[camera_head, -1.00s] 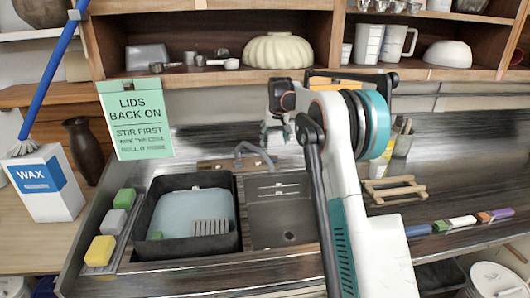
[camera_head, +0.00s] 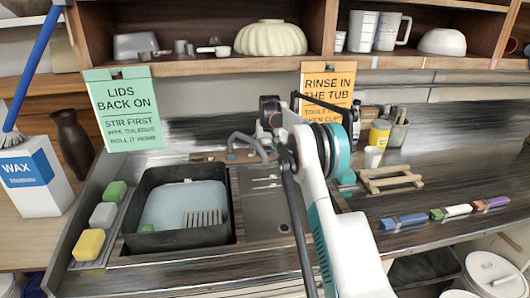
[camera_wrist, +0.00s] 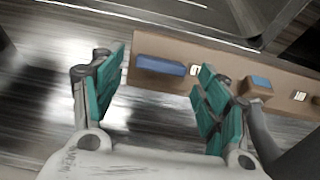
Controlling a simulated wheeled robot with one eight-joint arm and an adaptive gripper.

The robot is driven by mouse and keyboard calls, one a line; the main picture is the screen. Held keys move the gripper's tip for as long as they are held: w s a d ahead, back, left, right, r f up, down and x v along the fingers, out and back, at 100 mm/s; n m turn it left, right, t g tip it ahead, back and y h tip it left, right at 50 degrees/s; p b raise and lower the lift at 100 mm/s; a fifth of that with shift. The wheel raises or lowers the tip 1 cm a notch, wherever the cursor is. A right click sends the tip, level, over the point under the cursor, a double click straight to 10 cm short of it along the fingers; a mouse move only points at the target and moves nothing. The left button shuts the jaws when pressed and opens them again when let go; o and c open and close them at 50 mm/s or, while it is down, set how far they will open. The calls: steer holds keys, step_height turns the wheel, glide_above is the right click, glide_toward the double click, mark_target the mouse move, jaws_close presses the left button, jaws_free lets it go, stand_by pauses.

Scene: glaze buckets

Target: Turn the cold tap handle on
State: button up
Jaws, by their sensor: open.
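A brown wooden tap board (camera_wrist: 146,47) crosses the wrist view; it also shows behind the sink in the head view (camera_head: 208,156). A long blue handle (camera_wrist: 160,65) lies on it, with a small pale label beside it. A second block, blue on top with brown sides (camera_wrist: 258,83), sits farther right by another label. The labels are too small to read. My gripper (camera_wrist: 158,78) is open, its teal fingers to either side of the blue handle in the picture, with nothing held. The grey spout (camera_head: 247,143) rises by the board. My arm hides the gripper in the head view.
A wooden rack (camera_head: 390,180), a white cup (camera_head: 373,157) and a yellow bottle (camera_head: 379,134) stand right of my arm. An orange sign (camera_head: 328,88) hangs behind it.

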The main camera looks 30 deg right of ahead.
steer(key=shift+w+f, duration=0.25)
steer(key=shift+f, duration=0.4)
steer(key=c, duration=1.1)
steer(key=shift+o, duration=0.2)
steer(key=shift+n, duration=0.3)
steer(key=shift+a+r+n+h+p, duration=0.1)
steer(key=shift+n+h+p, duration=0.2)
steer(key=shift+n+p, duration=0.45)
steer(key=shift+a+n+h+p, duration=0.1)
steer(key=shift+n+h+p, duration=0.35)
steer(key=shift+n, duration=1.3)
